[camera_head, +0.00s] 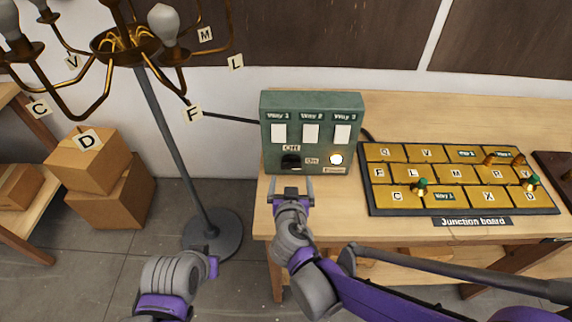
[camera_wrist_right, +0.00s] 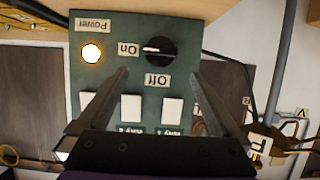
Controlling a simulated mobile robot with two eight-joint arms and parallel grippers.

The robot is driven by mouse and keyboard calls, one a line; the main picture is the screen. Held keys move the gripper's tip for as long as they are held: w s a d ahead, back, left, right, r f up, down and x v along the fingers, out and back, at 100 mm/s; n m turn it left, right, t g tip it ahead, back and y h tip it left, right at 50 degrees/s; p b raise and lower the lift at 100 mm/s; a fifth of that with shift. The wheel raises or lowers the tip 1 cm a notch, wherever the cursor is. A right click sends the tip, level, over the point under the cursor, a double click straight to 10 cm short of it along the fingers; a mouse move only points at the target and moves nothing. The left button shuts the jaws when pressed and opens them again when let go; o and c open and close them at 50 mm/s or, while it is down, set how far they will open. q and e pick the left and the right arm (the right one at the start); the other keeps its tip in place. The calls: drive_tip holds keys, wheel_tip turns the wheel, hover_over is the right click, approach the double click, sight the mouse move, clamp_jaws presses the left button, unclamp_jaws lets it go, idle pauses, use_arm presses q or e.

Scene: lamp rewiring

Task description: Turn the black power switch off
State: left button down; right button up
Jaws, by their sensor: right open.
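The black power switch (camera_head: 291,161) is a round knob low on the front of the green control box (camera_head: 268,110), at the table's left end. In the right wrist view, which is upside down, the knob (camera_wrist_right: 163,51) has its white mark pointing at the On label (camera_wrist_right: 130,48); the Off label (camera_wrist_right: 157,80) is beside it. The round power light (camera_head: 336,159) glows. My right gripper (camera_head: 291,190) is open in front of the switch. In the wrist view its fingers lie apart on either side of the knob's line, with nothing between them.
The junction board (camera_head: 465,212) with lettered gold tiles and a few green-topped plugs lies right of the box. A floor lamp (camera_head: 180,130) stands left of the table, with cardboard boxes (camera_head: 105,205) behind it. A strip of bare tabletop (camera_head: 315,225) lies in front of the box.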

sight(291, 165)
use_arm(q)
drive_tip(key=shift+f, duration=0.25)
use_arm(e)
drive_tip(key=x, duration=0.9)
drive_tip(key=c, duration=1.2)
drive_tip(key=shift+c, duration=0.2)
